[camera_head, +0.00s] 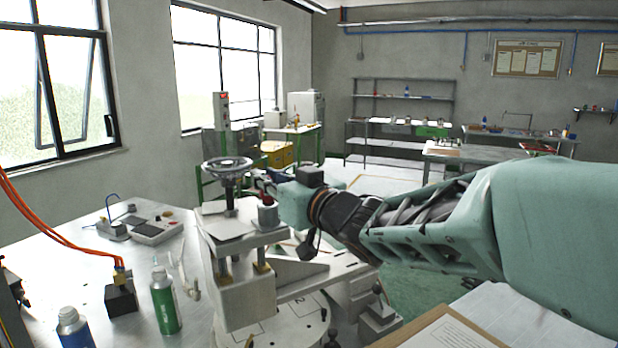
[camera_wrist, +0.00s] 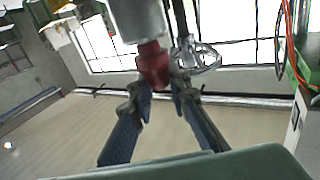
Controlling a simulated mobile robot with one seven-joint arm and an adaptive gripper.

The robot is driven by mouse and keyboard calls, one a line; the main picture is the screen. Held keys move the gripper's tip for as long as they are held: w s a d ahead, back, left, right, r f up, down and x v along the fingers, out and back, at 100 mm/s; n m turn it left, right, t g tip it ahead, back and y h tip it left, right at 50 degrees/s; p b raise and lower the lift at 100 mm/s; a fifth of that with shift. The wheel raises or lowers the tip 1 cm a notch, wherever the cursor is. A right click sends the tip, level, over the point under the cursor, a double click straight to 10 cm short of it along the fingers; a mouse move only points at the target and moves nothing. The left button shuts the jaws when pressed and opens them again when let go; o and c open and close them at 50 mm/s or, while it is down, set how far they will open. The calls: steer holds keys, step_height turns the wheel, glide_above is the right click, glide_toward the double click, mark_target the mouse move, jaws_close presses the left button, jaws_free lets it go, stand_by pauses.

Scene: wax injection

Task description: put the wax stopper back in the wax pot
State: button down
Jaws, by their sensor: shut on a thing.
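The wax stopper (camera_wrist: 153,66) is a small red piece between my fingertips in the wrist view. My gripper (camera_wrist: 161,86) is shut on it. The stopper meets the end of a grey cylinder, which looks like the wax pot (camera_wrist: 137,18); I cannot tell how far in it sits. In the head view the grey pot (camera_head: 268,217) stands on the machine's upper plate, with the red stopper (camera_head: 267,200) at its top. My gripper (camera_head: 262,183) is just above and partly blends into the background there.
A handwheel (camera_head: 227,167) on a vertical screw stands close left of the pot; it also shows in the wrist view (camera_wrist: 197,58).

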steer(key=shift+f+b, duration=0.55)
steer(key=shift+f, duration=0.2)
steer(key=c, duration=1.8)
jaws_free()
steer(key=shift+o, duration=0.2)
steer(key=shift+s+d, duration=0.1)
steer(key=v, duration=1.1)
steer(key=shift+s+d, duration=0.3)
